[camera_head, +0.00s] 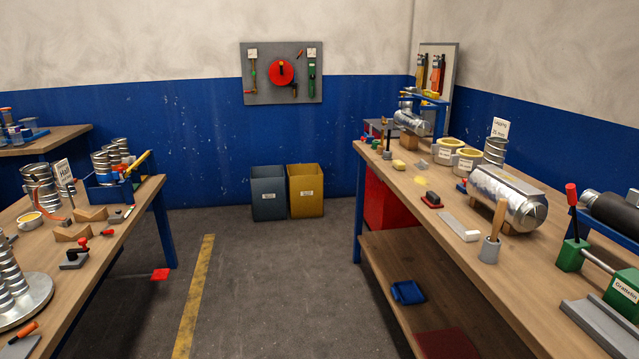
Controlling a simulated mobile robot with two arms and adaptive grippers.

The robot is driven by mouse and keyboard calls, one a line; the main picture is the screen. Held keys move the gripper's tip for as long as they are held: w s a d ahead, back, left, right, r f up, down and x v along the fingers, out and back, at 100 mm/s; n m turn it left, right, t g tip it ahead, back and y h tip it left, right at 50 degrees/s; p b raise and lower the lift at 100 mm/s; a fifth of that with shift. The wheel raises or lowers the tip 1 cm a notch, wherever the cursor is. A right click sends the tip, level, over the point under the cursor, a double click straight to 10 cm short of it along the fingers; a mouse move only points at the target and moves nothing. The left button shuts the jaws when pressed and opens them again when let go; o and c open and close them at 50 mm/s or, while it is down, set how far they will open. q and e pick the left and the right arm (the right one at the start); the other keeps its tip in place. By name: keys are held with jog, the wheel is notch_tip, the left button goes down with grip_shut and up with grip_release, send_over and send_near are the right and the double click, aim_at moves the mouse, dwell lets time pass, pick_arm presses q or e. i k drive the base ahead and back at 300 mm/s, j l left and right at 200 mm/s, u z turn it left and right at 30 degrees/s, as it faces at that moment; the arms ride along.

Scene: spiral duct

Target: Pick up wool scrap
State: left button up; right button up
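I cannot tell for sure which thing is the wool scrap. A small pale yellow lump (399,165) lies on the right workbench (400,200), near its left edge. A flatter yellow piece (420,181) lies a little nearer on the same bench. Either could be wool, but both are too small to tell. Neither of my grippers is in view.
A grey bin (268,198) and a yellow bin (306,190) stand by the back wall. A red piece (160,274) lies on the floor beside the left workbench (110,240). The aisle floor between the benches is otherwise clear. A shiny duct cylinder (507,195) lies on the right bench.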

aim_at(398, 165)
jog(key=i+j+z, duration=0.25)
jog(key=i+z, duration=0.15)
jog(key=i, duration=0.15)
jog(key=i+j+z, duration=0.45)
jog(key=i+l, duration=0.05)
jog(key=i, duration=0.1)
